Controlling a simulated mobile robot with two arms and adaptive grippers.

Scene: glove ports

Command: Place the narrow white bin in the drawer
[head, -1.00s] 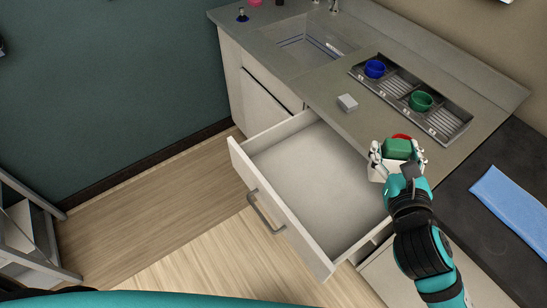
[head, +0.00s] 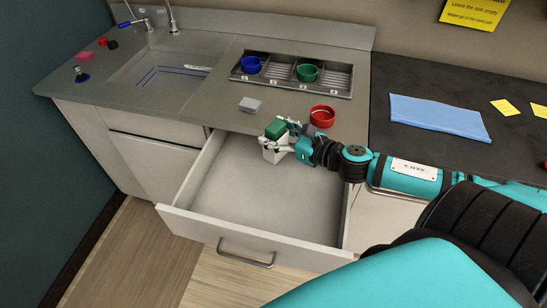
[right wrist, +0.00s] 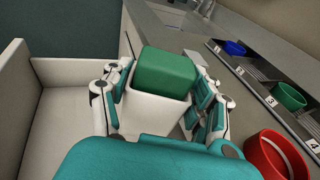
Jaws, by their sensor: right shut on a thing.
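The narrow white bin (head: 275,155) is held by my right gripper (head: 287,140), whose fingers are shut on its two sides. A green block (head: 275,129) sits in the bin's top and sticks out above the rim. In the right wrist view the bin (right wrist: 155,112) is upright between the fingers, with the green block (right wrist: 168,70) in it. The drawer (head: 250,195) is pulled open and empty. The bin is over the drawer's back part, close to the counter edge; its exact height above the drawer floor is hard to tell. My left gripper is not in view.
A tray (head: 290,90) with numbered slots holds a blue cup (head: 251,65) and a green cup (head: 307,73). A red cup (head: 322,116) and a small grey block (head: 250,105) stand near the counter edge. A sink (head: 165,75) and a blue cloth (head: 438,117) lie left and right.

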